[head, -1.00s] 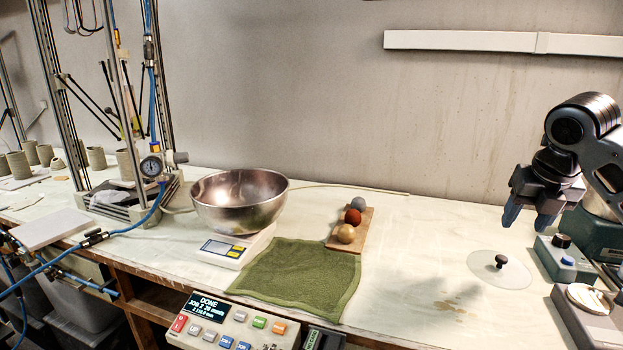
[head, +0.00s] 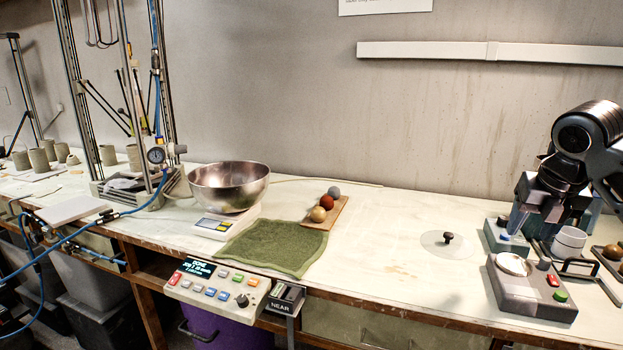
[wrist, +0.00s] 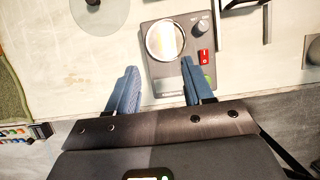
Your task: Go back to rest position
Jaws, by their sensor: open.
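My gripper (head: 528,215) is at the right of the head view, above the right part of the bench. Its two blue fingers are apart with nothing between them. In the wrist view my gripper (wrist: 155,92) is open, and a grey device with a round pale plate (wrist: 165,40) lies below and beyond the fingertips. The same grey device (head: 535,298) stands at the bench's front right edge in the head view.
A steel bowl (head: 228,186) sits on a scale (head: 225,226). A green towel (head: 270,247), a wooden board with three balls (head: 325,236) and a clear disc with a black knob (head: 447,238) lie on the bench. A control panel (head: 216,287) is at the front edge. Bare bench lies between towel and disc.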

